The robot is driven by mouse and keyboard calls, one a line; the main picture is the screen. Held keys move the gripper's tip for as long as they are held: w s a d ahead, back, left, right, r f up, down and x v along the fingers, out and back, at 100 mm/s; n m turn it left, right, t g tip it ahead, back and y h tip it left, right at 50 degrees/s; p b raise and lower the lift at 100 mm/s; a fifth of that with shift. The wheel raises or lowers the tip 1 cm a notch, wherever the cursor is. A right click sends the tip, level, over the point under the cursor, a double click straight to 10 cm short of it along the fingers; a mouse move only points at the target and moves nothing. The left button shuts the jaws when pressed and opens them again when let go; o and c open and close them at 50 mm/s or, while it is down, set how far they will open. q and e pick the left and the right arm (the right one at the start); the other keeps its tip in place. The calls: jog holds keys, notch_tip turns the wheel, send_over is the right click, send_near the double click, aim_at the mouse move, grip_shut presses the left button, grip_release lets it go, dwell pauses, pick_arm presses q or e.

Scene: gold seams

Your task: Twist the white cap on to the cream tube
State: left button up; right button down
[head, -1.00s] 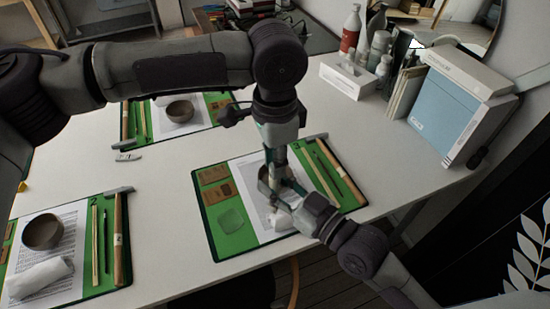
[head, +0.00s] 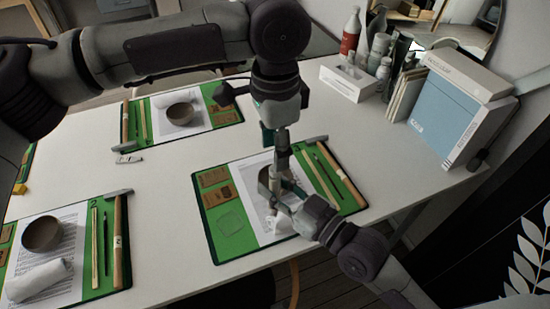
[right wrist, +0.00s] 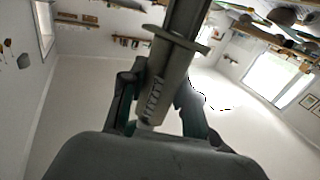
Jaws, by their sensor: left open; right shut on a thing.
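My right gripper (head: 281,190) is shut on the cream tube, low over the mat at the right of the table. The tube (right wrist: 160,85) stands between its two fingers in the right wrist view, slightly tilted, with dark printing on its side. A wider flat rim (right wrist: 180,38) shows near its upper end, with a dark shape above. My left gripper (head: 281,150) is open, pointing down just above the right gripper. I cannot pick out the white cap for sure; the left fingers and the tube's top overlap in the head view.
A green mat (head: 232,232) with paper, tools and a bowl lies beneath my grippers. A crumpled white cloth (head: 281,222) lies by the right gripper. Two similar mats, a tissue box (head: 347,82), bottles and a blue box file (head: 445,112) stand around.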

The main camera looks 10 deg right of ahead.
pick_arm(q)
notch_tip(320, 180, up, 8)
jog(key=shift+f, duration=0.15)
jog(key=shift+w+f, duration=0.1)
dwell(0.5)
